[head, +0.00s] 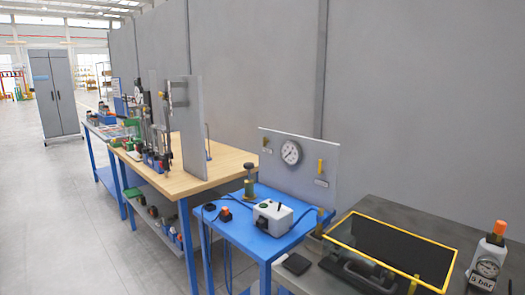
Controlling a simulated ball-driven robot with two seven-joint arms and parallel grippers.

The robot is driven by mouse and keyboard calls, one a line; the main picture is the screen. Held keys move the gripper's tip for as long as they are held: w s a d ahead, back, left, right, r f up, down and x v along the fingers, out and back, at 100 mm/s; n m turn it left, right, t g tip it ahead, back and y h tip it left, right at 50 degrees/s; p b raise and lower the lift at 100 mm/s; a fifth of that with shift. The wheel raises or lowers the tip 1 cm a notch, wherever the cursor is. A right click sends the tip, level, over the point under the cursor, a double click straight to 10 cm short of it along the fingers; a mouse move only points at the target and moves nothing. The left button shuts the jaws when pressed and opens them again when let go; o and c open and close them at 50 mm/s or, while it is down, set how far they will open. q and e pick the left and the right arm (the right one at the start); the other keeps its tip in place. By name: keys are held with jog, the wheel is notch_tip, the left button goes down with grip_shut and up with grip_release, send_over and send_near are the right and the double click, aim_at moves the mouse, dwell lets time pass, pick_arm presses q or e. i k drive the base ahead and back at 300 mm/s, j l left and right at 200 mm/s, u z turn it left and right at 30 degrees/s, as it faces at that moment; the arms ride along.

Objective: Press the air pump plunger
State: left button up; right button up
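Neither of my grippers is in view. I cannot tell for sure which thing is the air pump. A small upright cylinder with a dark knob on top (249,182) stands at the back left of the blue table (237,232). Nothing touches either one.
A white box (272,217) with cables sits on the blue table, before a grey panel with a dial gauge (291,152). A yellow-framed dark cover (392,252) stands on the dark bench. A wooden-topped bench (175,180) is behind. Floor at left is clear.

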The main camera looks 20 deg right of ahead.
aim_at(248, 166)
jog(key=i+z, duration=0.3)
jog(key=i, duration=0.2)
jog(key=i+j+z, duration=0.3)
jog(key=i, duration=0.2)
jog(key=i+z, duration=0.35)
jog(key=i+l+z, duration=0.1)
jog(key=z, duration=0.3)
jog(key=i+j, duration=0.05)
jog(key=i, duration=0.05)
